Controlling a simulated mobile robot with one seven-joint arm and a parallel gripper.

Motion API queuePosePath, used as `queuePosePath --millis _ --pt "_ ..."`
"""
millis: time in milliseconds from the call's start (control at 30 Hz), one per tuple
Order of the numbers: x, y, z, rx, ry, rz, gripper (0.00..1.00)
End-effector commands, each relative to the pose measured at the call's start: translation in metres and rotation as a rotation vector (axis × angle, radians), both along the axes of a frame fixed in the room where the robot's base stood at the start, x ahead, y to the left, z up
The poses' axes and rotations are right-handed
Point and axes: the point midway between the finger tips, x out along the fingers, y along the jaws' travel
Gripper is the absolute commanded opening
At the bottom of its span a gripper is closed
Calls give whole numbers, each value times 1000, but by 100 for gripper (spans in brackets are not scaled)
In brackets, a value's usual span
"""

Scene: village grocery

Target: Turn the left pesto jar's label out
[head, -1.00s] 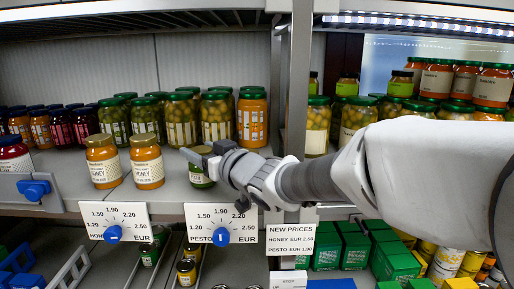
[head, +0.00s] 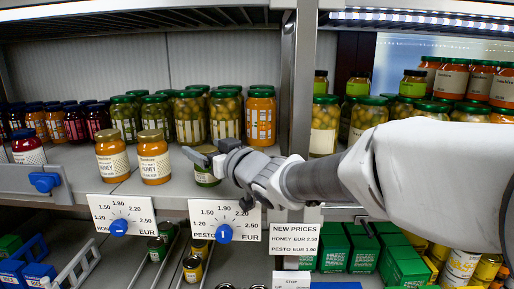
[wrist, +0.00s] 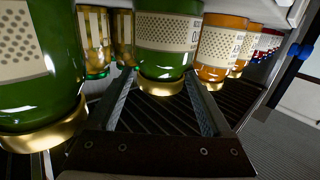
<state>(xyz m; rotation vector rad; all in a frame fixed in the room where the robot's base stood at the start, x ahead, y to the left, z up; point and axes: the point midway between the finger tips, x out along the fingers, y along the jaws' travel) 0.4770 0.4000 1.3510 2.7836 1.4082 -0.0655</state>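The left pesto jar, green with a lid, stands at the front of the shelf in the head view (head: 206,178), right of the honey jars. My gripper (head: 208,158) is in front of it and partly hides it. In the wrist view, which is upside down, the green jar (wrist: 168,32) with its gold lid lies between and just beyond the fingertips of my open gripper (wrist: 162,80). Its cream dotted label partly faces the camera, with print at the right edge. Whether the fingers touch it I cannot tell. Another green jar (wrist: 45,90) stands close at left there.
Two honey jars (head: 153,160) stand left of the pesto. Taller olive jars (head: 190,117) stand behind. Price dials hang on the shelf front, the pesto one (head: 225,220) below my gripper. A metal post (head: 295,90) stands to the right, behind my arm.

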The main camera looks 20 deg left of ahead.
Motion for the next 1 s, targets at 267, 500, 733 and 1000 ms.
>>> queuePosePath --millis 267,500,733,1000 --pt "0 0 -2 -3 4 -1 97" --pt "-8 -12 0 -3 -1 -2 97" --pt "-33 -47 3 -3 -1 -5 97" --pt "-66 -91 6 -1 -2 -3 97"
